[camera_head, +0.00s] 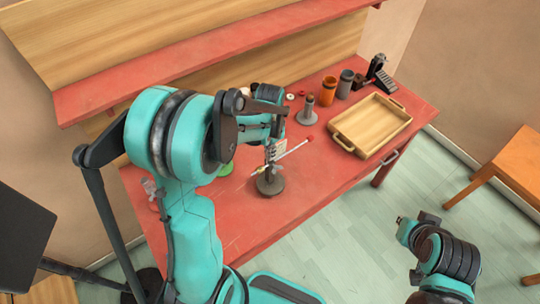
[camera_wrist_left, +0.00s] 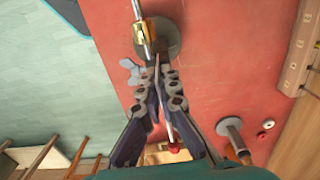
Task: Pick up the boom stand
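The boom stand has a dark round base (camera_head: 270,184) on the red table and a thin pale boom with a red tip (camera_head: 309,139). In the left wrist view its base (camera_wrist_left: 172,36), the brass-coloured piece (camera_wrist_left: 143,31) on its boom and its red tip (camera_wrist_left: 173,148) show. My left gripper (camera_head: 273,155) is over the base, at the upper part of the stand. In the left wrist view its fingertips (camera_wrist_left: 157,72) are close together with the stand between them, apparently shut on it. The post is mostly hidden. My right gripper (camera_head: 404,222) is off the table, its fingers unclear.
Behind the stand are a grey cone-shaped thing (camera_head: 307,115), an orange cylinder (camera_head: 327,92), a dark grey cylinder (camera_head: 345,84) and a black pedal-like thing (camera_head: 381,76). A wooden tray (camera_head: 373,124) is at right. A red shelf (camera_head: 190,62) runs above the table.

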